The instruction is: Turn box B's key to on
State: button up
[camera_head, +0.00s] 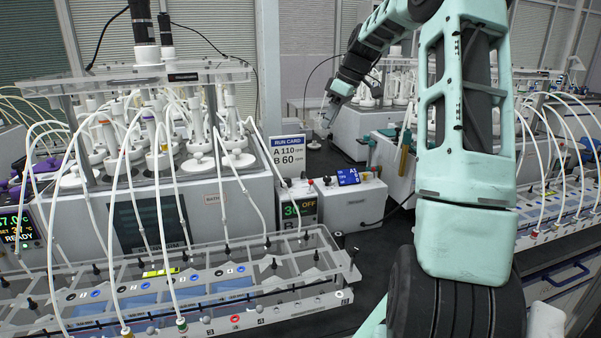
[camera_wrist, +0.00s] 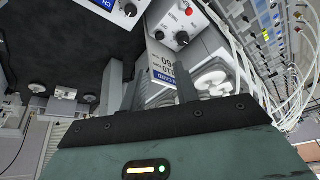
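Box B (camera_head: 299,211) stands behind the clear rack in the head view. Its display reads 30 and OFF in green, with a B below. I cannot make out its key there. My gripper (camera_head: 325,117) is far behind and above box B, small in the head view. In the wrist view two fingers of my gripper (camera_wrist: 150,82) stand apart with a gap between them; nothing is seen held. Beyond them is a light box (camera_wrist: 170,22) with a dark knob and a red button. I cannot tell whether it is box B.
The run card (camera_head: 288,156) reads A 110, B 60 and stands behind box B. A white box with a blue display (camera_head: 348,177) is right of it. The clear tube rack (camera_head: 335,255) and hanging tubes crowd the left. Dark bench top shows right of box B.

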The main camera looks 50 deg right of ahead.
aim_at(304, 172)
jog(key=p+x, duration=0.3)
jog(key=x, duration=1.4)
jog(key=shift+f, duration=0.1)
grip_shut()
